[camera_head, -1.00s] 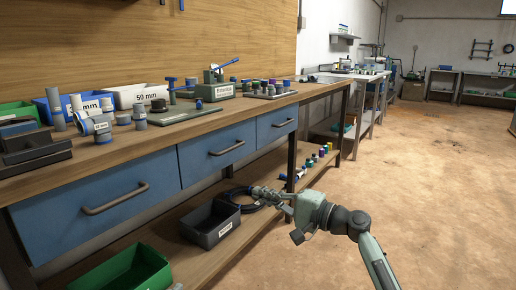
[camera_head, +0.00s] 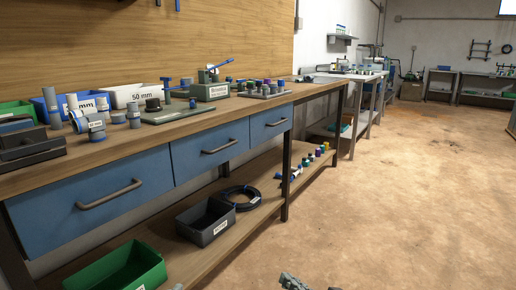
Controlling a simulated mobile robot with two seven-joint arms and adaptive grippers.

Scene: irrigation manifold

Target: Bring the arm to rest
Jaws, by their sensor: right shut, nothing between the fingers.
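My right gripper (camera_head: 292,281) shows only in part at the bottom edge of the head view, low over the floor in front of the workbench. It is shut with nothing in it. It is apart from the bench and its lower shelf. The rest of the right arm is mostly out of the frame, with a small dark piece at the bottom edge. My left gripper is not in view.
The workbench (camera_head: 150,139) with blue drawers runs along the left, with pipe fittings on top. Its lower shelf holds a green bin (camera_head: 118,268), a black bin (camera_head: 207,222) and a coiled black hose (camera_head: 240,198). The floor (camera_head: 420,190) at right is clear.

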